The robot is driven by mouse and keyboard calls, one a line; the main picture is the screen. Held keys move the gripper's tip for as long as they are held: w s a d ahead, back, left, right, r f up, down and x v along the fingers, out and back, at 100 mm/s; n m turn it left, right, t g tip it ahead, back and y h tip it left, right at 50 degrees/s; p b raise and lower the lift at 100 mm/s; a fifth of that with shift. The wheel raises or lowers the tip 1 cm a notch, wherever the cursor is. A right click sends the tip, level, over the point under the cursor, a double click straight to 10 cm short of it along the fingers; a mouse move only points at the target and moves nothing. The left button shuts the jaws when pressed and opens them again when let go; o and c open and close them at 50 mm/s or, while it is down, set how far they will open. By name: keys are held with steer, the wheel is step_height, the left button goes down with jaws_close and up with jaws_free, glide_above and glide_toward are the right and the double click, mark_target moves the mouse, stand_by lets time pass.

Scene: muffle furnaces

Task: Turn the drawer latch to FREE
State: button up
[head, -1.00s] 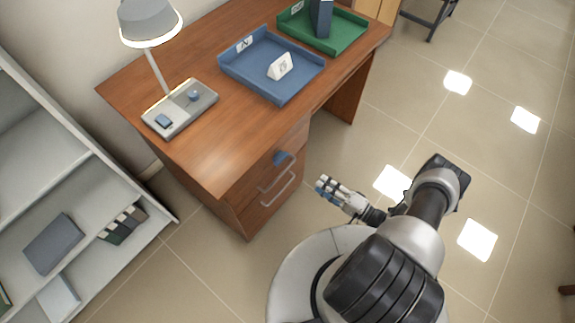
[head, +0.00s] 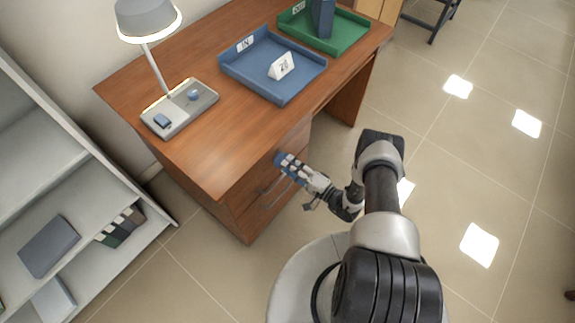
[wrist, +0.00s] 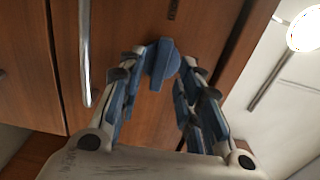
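The drawer latch (wrist: 160,64) is a blue round knob with a raised bar, on the brown wooden drawer front (wrist: 125,25). In the wrist view it sits between the tips of my gripper (wrist: 161,66), one finger on each side. The fingers are apart, and I cannot tell whether either touches the knob. The bar runs roughly up and down in that view. In the head view my gripper (head: 282,161) is at the drawer front of the desk (head: 222,140) and hides the latch. No FREE marking is readable.
A metal drawer handle (wrist: 85,55) is close beside the fingers in the wrist view. On the desk are a lamp (head: 180,110), a blue tray (head: 236,72) and a green tray (head: 352,42). A shelf unit (head: 90,170) stands at left.

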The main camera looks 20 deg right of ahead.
steer(key=shift+x, duration=0.95)
steer(key=shift+c, duration=0.2)
jaws_close()
